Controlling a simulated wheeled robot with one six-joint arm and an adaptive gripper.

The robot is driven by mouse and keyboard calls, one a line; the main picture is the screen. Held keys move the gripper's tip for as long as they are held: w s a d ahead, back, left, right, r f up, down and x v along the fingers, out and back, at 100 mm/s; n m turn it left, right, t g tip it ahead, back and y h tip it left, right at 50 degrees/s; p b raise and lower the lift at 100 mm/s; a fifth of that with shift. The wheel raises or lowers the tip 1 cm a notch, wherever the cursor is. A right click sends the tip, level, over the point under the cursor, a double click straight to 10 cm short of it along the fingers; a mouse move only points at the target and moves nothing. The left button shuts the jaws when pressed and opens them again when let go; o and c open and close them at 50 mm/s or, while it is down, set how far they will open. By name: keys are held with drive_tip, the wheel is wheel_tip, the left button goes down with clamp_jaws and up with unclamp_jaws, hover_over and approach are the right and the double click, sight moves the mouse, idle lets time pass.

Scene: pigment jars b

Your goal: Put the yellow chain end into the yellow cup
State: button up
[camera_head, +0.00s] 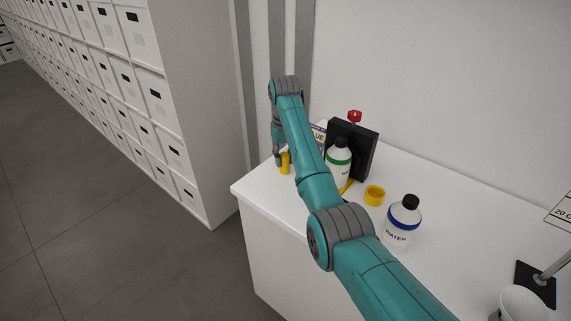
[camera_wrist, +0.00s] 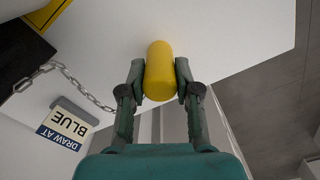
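The yellow chain end (camera_wrist: 159,72) is a smooth, round-ended cylinder between the two fingers of my gripper (camera_wrist: 160,75), which appear to press on both its sides. It also shows in the head view (camera_head: 285,163), upright at the left end of the counter. A grey chain (camera_wrist: 90,96) runs towards the left finger; its join to the yellow piece is hidden. Whether the piece touches the counter is unclear. The yellow cup (camera_head: 374,195), short and round, stands on the counter to the right, past my arm.
A white bottle with a green band (camera_head: 339,160) stands before a black block (camera_head: 360,148). A blue-banded water bottle (camera_head: 403,220) stands right of the cup. A "DRAW AT BLUE" sign (camera_wrist: 68,125) is near the chain. The white counter (camera_head: 445,190) has free room behind the water bottle.

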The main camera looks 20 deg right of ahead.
clamp_jaws()
drive_tip(key=shift+r, duration=0.95)
idle(0.4)
